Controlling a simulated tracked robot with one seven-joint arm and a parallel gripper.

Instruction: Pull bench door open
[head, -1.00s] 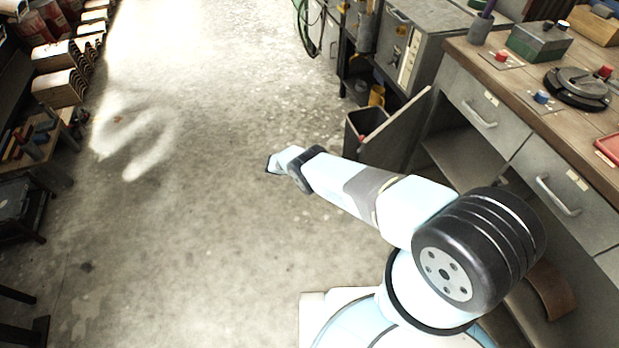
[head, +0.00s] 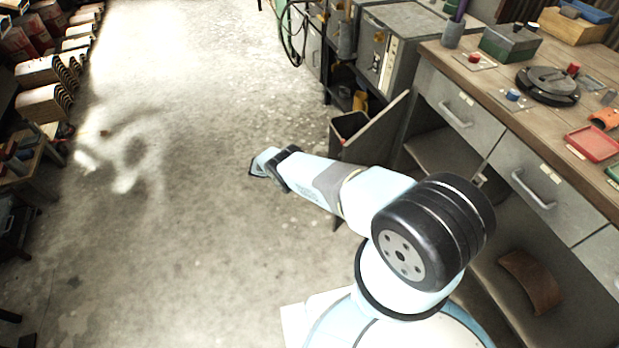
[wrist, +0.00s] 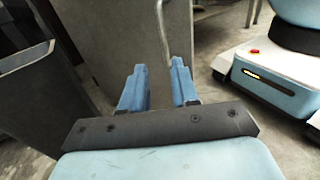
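The bench door (head: 376,137) is a grey panel standing out from the front of the wooden-topped bench (head: 500,84), with an open compartment beside it. In the wrist view the door (wrist: 115,35) fills the upper middle, and its thin metal handle (wrist: 163,32) hangs down toward my fingers. My gripper (wrist: 159,66) has its two blue fingers apart, with the lower end of the handle showing near the gap. I cannot tell whether they touch. In the head view my gripper (head: 262,163) is left of the door, and the handle is hidden.
Drawers with handles (head: 533,190) line the bench front. A curved brown piece (head: 530,281) lies in the lower compartment. A dark bin (head: 350,126) stands behind the door. Stacked goods (head: 45,85) line the left side. The floor (head: 190,220) between is clear.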

